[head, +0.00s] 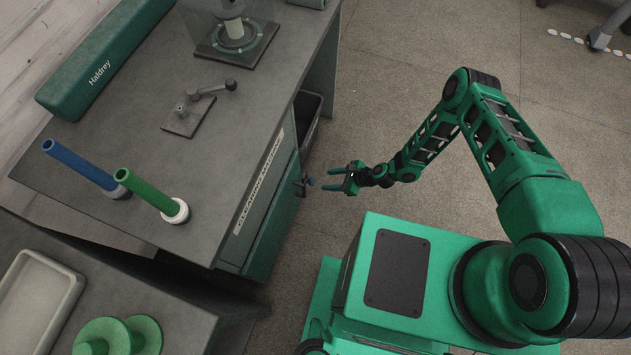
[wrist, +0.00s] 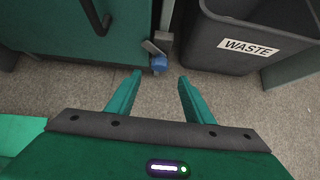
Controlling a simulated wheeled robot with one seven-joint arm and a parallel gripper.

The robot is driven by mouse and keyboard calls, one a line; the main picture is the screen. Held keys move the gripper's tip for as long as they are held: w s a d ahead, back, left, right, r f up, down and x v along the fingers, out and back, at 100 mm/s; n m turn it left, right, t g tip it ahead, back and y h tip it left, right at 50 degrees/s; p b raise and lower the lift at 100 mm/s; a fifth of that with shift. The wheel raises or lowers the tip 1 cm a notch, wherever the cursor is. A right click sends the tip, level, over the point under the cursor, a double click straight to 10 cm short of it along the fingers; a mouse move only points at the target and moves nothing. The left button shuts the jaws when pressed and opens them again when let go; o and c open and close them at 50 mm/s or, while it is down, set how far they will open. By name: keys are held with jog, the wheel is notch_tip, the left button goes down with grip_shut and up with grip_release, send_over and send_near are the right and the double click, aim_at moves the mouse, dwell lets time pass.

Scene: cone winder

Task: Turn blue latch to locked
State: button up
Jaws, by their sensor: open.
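The blue latch (head: 310,181) is a small blue knob at the edge of the green cabinet front, below the worktop. In the wrist view the blue latch (wrist: 159,63) shows just beyond my fingertips, with a grey metal piece (wrist: 155,47) above it. My gripper (head: 335,179) is open and empty, pointing at the latch from the right in the head view. In the wrist view the two green fingers of my gripper (wrist: 160,77) are spread, with the latch ahead of the gap. The fingers appear apart from the latch. I cannot tell if it is locked.
A dark waste bin (wrist: 235,45) stands right of the latch in the wrist view. The green cabinet door (wrist: 75,30) with a dark handle is to the left. A grey worktop (head: 100,150) with blue and green tubes overhangs the cabinet. Open floor lies around my gripper.

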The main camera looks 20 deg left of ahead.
aim_at(314, 182)
jog(key=x, duration=0.9)
jog(key=shift+a, duration=0.15)
jog(key=shift+f, duration=0.1)
jog(key=c, duration=1)
jog(key=shift+c, duration=0.2)
jog(key=shift+s, duration=0.1)
jog(key=shift+s+n+t, duration=0.25)
jog(key=shift+n+t, duration=0.45)
jog(key=shift+t, duration=0.5)
jog(key=t, duration=0.1)
jog(key=n+t, duration=0.2)
jog(key=shift+s+a+f+t, duration=0.1)
jog(key=shift+s+f+t, duration=0.1)
jog(key=shift+s+t, duration=0.15)
jog(key=shift+w+n+t, duration=0.1)
jog(key=shift+n+t, duration=0.2)
jog(key=shift+t, duration=0.15)
